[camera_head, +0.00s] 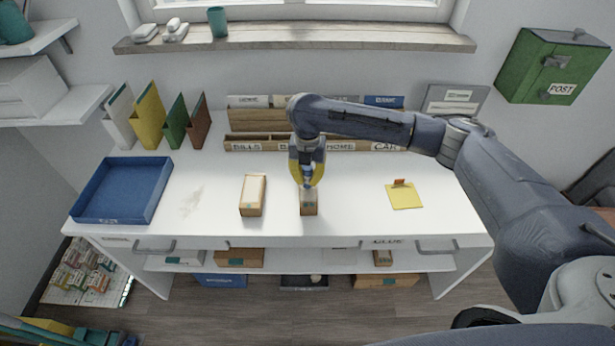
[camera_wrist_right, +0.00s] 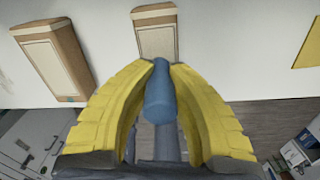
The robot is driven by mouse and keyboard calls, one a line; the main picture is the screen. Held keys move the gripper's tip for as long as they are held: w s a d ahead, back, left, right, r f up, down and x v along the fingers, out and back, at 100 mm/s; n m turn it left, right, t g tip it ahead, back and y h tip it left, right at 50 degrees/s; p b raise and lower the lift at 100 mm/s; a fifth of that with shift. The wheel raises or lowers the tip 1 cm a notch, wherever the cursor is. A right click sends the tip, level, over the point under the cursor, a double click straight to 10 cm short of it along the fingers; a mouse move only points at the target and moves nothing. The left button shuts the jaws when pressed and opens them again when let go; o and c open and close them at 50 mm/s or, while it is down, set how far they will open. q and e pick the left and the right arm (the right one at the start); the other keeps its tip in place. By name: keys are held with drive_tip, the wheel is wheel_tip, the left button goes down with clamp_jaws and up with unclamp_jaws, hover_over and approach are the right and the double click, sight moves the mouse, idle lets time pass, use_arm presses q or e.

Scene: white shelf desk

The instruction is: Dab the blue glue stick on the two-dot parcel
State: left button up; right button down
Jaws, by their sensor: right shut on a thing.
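My right gripper (camera_head: 306,182) is shut on the blue glue stick (camera_wrist_right: 160,95), with yellow fingers on both sides of it. In the head view it is directly above a small brown parcel (camera_head: 309,208) near the desk's front edge. The same parcel shows past the stick's far end in the right wrist view (camera_wrist_right: 155,40); I cannot tell whether the two touch. A second brown parcel (camera_head: 253,196) with a pale top stands to its left. It also shows in the right wrist view (camera_wrist_right: 50,60). Dots on the parcels are too small to make out. My left gripper is not in view.
A blue tray (camera_head: 154,205) lies at the desk's left. A yellow pad (camera_head: 405,200) with a small brown piece lies at the right. Folders (camera_head: 150,116) and a labelled wooden organiser (camera_head: 258,146) line the back.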

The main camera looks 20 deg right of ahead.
drive_tip(key=shift+f, duration=0.55)
idle(1.0)
drive_tip(key=shift+r, duration=3.55)
